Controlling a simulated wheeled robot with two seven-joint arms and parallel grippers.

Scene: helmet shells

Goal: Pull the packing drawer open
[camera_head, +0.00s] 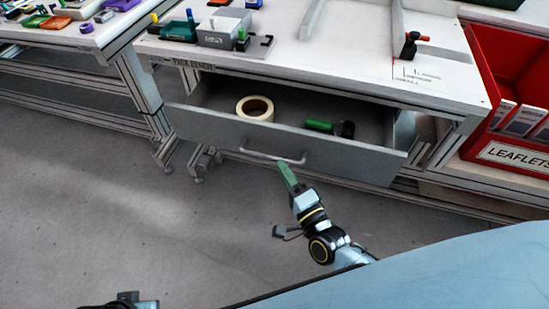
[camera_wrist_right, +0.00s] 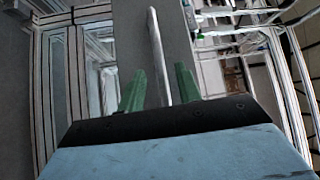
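The grey packing drawer (camera_head: 220,133) under the pack bench is pulled out, with its inside showing in the head view. Its bar handle (camera_head: 262,157) is on the front panel. My right gripper (camera_head: 285,168) is at the right part of this handle. In the right wrist view, the handle bar (camera_wrist_right: 158,50) runs between the two green fingers of the right gripper (camera_wrist_right: 160,80). Narrow gaps show beside the bar, so the fingers look apart around it. A part of my left arm shows at the bottom left, but its fingers do not.
A cream tape roll (camera_head: 255,108) and a green-handled tool (camera_head: 325,127) lie in the drawer. The bench top (camera_head: 340,50) is above. A red leaflets bin (camera_head: 495,60) stands at right. The floor (camera_head: 130,220) before the drawer is clear at left.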

